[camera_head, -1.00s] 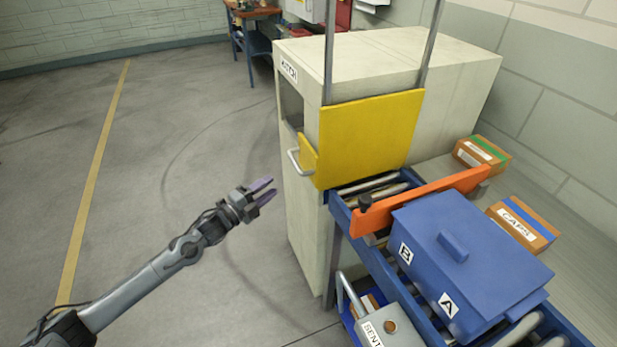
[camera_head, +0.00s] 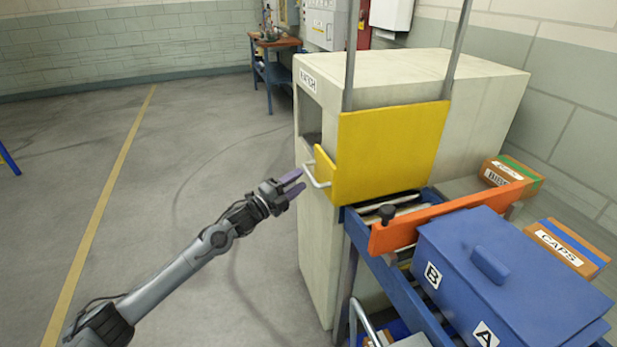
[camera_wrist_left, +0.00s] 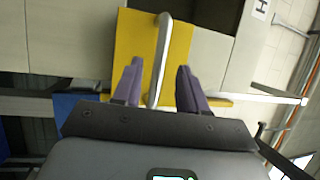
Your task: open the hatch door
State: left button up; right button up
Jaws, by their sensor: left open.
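The hatch door is a yellow panel (camera_head: 325,167) on the left face of the pale cabinet labelled HATCH (camera_head: 307,80). A silver bar handle (camera_head: 316,176) stands out from it. My left gripper (camera_head: 297,185) is open, its purple fingertips close to the handle in the head view. In the left wrist view the handle (camera_wrist_left: 160,62) runs between the two open fingers (camera_wrist_left: 160,85), with the yellow door (camera_wrist_left: 135,45) behind. I cannot tell whether the fingers touch the handle. A dark opening shows above the door. My right gripper is out of view.
A larger yellow panel (camera_head: 390,150) hangs between two grey posts on the cabinet's adjoining face. An orange bar (camera_head: 440,220) crosses the blue roller conveyor, and a blue lidded box (camera_head: 520,280) stands on it.

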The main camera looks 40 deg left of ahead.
aim_at(308, 171)
pick_arm(q)
jog(key=shift+b+x, duration=0.55)
jog(key=shift+x, duration=1.95)
jog(key=shift+c, duration=0.3)
grip_shut()
